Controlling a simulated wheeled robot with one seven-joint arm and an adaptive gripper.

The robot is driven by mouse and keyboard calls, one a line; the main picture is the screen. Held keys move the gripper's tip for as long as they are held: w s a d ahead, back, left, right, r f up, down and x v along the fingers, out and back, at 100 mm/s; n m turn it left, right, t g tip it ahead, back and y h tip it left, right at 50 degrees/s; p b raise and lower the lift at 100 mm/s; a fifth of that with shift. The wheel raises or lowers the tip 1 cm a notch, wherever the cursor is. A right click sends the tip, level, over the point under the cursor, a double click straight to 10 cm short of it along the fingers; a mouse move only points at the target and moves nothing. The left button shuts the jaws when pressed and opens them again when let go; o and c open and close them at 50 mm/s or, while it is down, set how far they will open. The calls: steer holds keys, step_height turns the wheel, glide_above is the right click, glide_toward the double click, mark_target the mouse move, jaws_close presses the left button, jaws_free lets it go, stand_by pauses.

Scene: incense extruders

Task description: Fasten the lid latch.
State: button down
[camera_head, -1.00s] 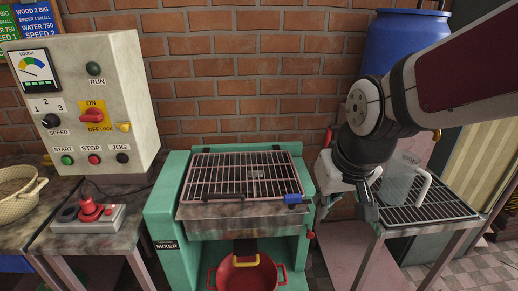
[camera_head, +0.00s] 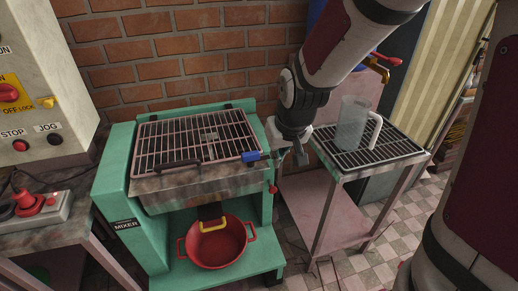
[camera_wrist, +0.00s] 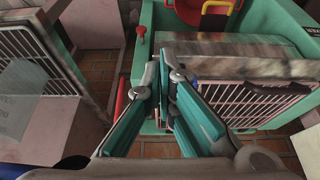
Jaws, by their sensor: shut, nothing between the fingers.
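The green mixer (camera_head: 115,180) has a barred lid (camera_head: 195,140) lying flat over its metal trough. A blue latch piece (camera_head: 250,156) is at the lid's front right corner. My gripper (camera_head: 301,157) is just right of that corner, beside the mixer, fingers downward and apart from the latch. In the wrist view, the teal fingers of my gripper (camera_wrist: 170,68) are shut and empty, beside the trough's metal wall (camera_wrist: 245,50) and the barred lid (camera_wrist: 265,100). There the fingers hide most of the latch, and whether it is fastened cannot be told.
A clear jug (camera_head: 352,125) stands on a grated table (camera_head: 400,150) close to the right of my gripper. A red knob (camera_head: 273,188) sticks out of the mixer's right side. A red pot (camera_head: 218,250) sits below the trough. The control panel (camera_head: 45,80) is at left.

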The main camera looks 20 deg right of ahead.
mark_target(256, 158)
steer(key=shift+w+f+b, duration=0.25)
steer(key=shift+w+f, duration=1.05)
steer(key=shift+f, duration=0.25)
steer(key=shift+w+f+b, duration=0.2)
steer(key=shift+w+f, duration=1.05)
steer(key=shift+f, duration=0.25)
steer(key=shift+w+f+b, duration=0.25)
steer(key=shift+w+f, duration=1.05)
steer(key=shift+f, duration=0.25)
steer(key=shift+w+d+n+y, duration=0.25)
steer(key=shift+n, duration=0.35)
steer(key=shift+w+d+n+y, duration=0.2)
steer(key=shift+n+y, duration=0.05)
steer(key=shift+n, duration=0.35)
steer(key=shift+w+d+n+g+y+p, duration=0.15)
steer(key=shift+w+n+g+y+p, duration=0.45)
steer(key=shift+n, duration=0.85)
steer(key=shift+w+d+n+y+p, duration=0.25)
steer(key=shift+w+n+p, duration=0.6)
steer(key=shift+n, duration=0.55)
steer(key=shift+w+d+n+g+y+p, duration=0.1)
steer(key=shift+w+n+g+y+p, duration=0.2)
steer(key=shift+w+n+y+p, duration=0.8)
steer(key=shift+s+n+h+b, duration=0.3)
steer(key=shift+s+h, duration=0.1)
steer(key=shift+h, duration=0.25)
steer(key=shift+w+a, duration=0.1)
steer(key=shift+w, duration=0.15)
